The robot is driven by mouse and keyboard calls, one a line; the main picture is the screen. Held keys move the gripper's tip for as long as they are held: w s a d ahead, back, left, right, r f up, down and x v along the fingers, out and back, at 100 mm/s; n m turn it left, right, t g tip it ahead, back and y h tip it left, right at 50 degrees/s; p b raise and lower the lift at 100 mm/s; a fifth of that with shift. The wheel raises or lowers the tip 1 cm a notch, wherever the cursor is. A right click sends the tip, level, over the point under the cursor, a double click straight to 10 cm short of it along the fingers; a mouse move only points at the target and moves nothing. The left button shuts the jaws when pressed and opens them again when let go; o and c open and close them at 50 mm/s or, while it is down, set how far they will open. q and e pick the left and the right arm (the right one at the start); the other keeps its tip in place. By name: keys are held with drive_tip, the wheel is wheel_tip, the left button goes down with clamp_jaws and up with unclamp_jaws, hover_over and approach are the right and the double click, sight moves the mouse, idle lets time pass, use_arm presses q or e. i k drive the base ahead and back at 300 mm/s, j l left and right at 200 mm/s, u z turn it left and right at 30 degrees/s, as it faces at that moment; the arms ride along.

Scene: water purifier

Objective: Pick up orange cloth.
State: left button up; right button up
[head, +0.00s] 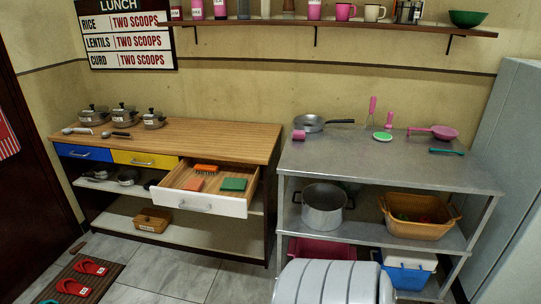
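The white-fronted drawer (207,202) of the wooden counter is pulled open. Inside it lie a small flat orange piece (195,184), a bright orange piece (206,169) that looks bristled like a brush, and a green piece (233,184). The flat orange piece may be the orange cloth; it is too small to be sure. Neither of my grippers is in view.
Metal pots (124,114) and ladles stand on the wooden counter (215,137). A metal shelf (440,172) stands to its right, with a pan, pink utensils and a large pot (322,207). A grey-white ribbed shape (330,285) at the bottom is unclear. Tiled floor (150,270) shows at left.

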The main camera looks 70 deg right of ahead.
sight(195, 185)
drive_tip(key=z, duration=1.7)
drive_tip(key=i+j+z, duration=0.15)
drive_tip(key=i+j, duration=0.25)
